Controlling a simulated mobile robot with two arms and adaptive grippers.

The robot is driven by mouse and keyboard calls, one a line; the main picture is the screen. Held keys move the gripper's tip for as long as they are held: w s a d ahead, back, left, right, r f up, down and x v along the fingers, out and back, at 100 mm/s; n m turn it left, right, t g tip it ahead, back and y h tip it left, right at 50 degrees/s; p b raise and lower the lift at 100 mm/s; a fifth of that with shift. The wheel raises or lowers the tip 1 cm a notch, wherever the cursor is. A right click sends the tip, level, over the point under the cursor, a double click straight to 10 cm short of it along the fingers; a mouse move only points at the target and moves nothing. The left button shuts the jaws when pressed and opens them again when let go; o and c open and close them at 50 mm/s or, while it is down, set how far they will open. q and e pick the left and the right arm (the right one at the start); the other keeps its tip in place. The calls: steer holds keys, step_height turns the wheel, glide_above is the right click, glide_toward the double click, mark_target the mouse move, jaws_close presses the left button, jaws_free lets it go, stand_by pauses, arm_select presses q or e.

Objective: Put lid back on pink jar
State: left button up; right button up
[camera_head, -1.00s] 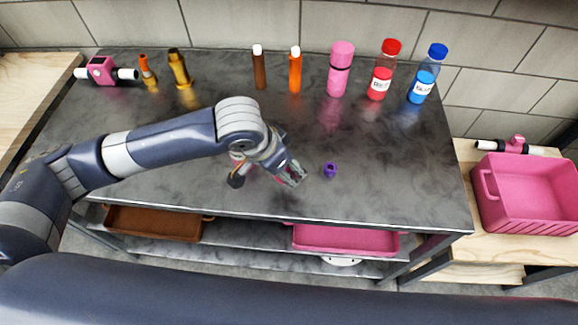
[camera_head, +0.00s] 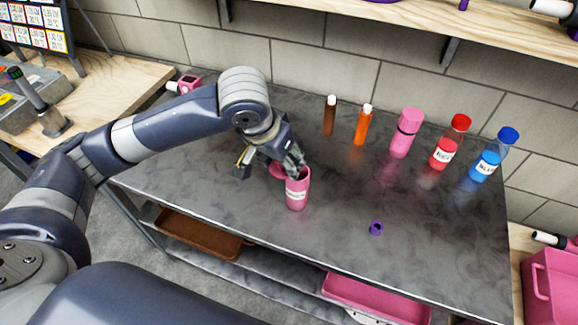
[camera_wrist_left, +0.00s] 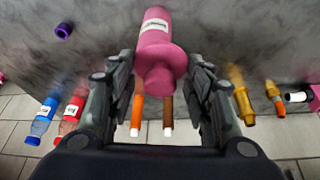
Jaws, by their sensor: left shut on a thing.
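The pink jar (camera_head: 297,195) stands upright on the dark table, with a white label on its front. Its rim looks open at the right side. A pink lid (camera_head: 277,170) shows at the upper left of the rim, beneath my left gripper (camera_head: 294,160). In the left wrist view the pink lid (camera_wrist_left: 160,62), a wide disc with a knob, lies between the fingers of my left gripper (camera_wrist_left: 160,70), which is shut on it. The labelled jar (camera_wrist_left: 155,24) shows just beyond. I cannot tell whether lid and jar touch. My right gripper is not in view.
A small purple ring (camera_head: 376,228) lies right of the jar. Along the back stand a brown tube (camera_head: 330,116), an orange tube (camera_head: 362,125), a pink flask (camera_head: 405,135), a red bottle (camera_head: 448,145) and a blue bottle (camera_head: 492,155). The table's front right is clear.

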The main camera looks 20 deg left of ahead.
arm_select(q)
steer(key=w+r+m+p, duration=0.1)
steer(key=w+r+p, duration=0.1)
steer(key=p, duration=0.1)
steer(key=shift+d+m+h, duration=0.3)
steer(key=shift+d+m, duration=0.05)
steer(key=shift+m, duration=0.05)
arm_select(e)
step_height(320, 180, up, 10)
steer(key=p, duration=0.6)
arm_select(q)
step_height(320, 180, down, 6)
steer(key=w+d+m+h+b, duration=0.1)
steer(key=w+m+b, duration=0.1)
steer(key=m+b, duration=0.2)
steer(key=shift+w+d+f+g+b, duration=0.2)
steer(key=shift+w+g+b, duration=0.15)
steer(key=shift+b, duration=0.35)
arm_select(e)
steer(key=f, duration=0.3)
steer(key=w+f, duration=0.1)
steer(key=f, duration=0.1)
arm_select(q)
steer(key=shift+p, duration=1.1)
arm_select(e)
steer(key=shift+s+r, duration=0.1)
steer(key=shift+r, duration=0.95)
